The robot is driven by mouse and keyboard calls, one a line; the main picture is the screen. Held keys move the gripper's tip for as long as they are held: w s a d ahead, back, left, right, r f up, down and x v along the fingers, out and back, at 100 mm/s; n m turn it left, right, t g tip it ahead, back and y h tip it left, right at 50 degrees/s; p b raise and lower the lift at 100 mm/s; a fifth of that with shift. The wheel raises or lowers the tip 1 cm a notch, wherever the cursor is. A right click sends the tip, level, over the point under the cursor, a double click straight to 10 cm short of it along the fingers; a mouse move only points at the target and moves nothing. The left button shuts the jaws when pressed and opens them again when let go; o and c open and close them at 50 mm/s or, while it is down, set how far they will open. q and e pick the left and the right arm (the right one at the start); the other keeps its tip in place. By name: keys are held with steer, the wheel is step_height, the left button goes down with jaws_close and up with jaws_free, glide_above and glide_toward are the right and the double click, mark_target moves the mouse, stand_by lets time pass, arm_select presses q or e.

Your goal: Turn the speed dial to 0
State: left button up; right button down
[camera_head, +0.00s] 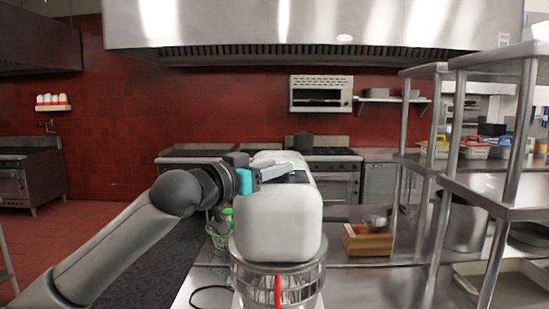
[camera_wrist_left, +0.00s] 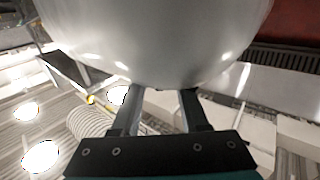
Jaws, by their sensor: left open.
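A white stand mixer (camera_head: 279,222) stands on the steel counter in front of me, its rounded head over a wire-guarded bowl (camera_head: 290,285). A red part (camera_head: 277,290) shows on the front of the bowl guard. I cannot make out the speed dial in either view. My left gripper (camera_head: 272,171) is at the upper left of the mixer head, behind its top edge. In the left wrist view its two fingers (camera_wrist_left: 160,97) are apart and empty, with the mixer's white body (camera_wrist_left: 155,40) right ahead of them. I cannot tell if they touch. My right gripper is not in view.
A wooden box (camera_head: 367,242) stands on the counter to the right. Steel shelves (camera_head: 490,185) rise at the right. A stove (camera_head: 333,170) stands against the far red wall. The floor at the left is open.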

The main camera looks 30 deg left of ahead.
arm_select(q)
steer(key=shift+w, duration=0.15)
jaws_close()
stand_by(0.4)
